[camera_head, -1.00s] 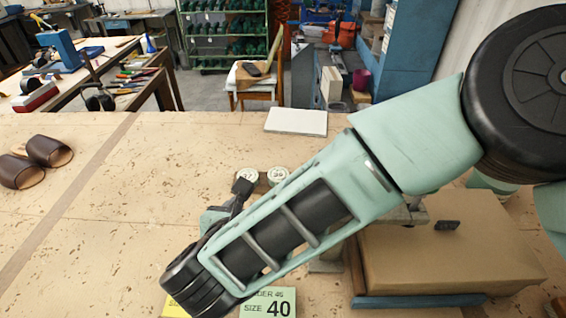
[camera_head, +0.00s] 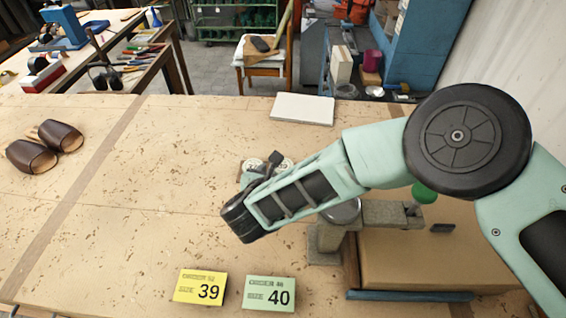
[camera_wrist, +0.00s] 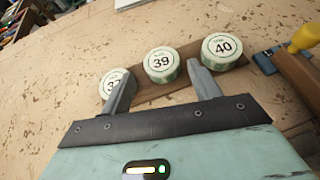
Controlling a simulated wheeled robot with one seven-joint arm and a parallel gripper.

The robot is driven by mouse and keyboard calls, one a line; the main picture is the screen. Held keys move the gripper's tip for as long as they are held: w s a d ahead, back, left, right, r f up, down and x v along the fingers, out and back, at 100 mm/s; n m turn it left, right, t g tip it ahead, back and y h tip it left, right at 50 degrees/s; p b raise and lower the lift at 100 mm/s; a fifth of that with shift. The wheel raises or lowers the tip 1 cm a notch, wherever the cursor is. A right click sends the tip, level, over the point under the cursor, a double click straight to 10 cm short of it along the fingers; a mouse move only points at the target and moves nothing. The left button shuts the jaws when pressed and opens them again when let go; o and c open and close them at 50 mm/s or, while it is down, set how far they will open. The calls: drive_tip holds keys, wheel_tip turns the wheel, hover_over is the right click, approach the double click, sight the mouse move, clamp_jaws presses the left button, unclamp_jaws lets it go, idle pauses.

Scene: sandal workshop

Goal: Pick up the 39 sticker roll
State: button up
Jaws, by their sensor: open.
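The 39 sticker roll (camera_wrist: 160,65) is a short white roll with a round "39" label, in the middle of a row on a brown wooden strip (camera_wrist: 180,84). The 40 sticker roll (camera_wrist: 222,51) is to its right; another roll (camera_wrist: 110,82) to its left is partly hidden by a finger. My gripper (camera_wrist: 162,83) is open, one finger on each side of the 39 roll in the picture; I cannot tell whether they touch it. In the head view, two roll tops (camera_head: 284,164) show behind my arm, which hides most of the gripper.
Yellow 39 (camera_head: 200,287) and green 40 (camera_head: 269,293) size cards lie at the table's front. Brown sandals (camera_head: 45,147) are at left, a white board (camera_head: 303,109) at the back. A large cardboard box (camera_head: 430,262) stands at right. The table's left-middle is clear.

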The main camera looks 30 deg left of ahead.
sight(283, 166)
drive_tip(key=shift+f+p+x, duration=0.25)
drive_tip(key=shift+p+x, duration=1.5)
drive_tip(key=shift+x, duration=1)
drive_tip(key=shift+s+d, duration=0.1)
drive_tip(key=shift+s, duration=0.05)
drive_tip(key=c, duration=0.7)
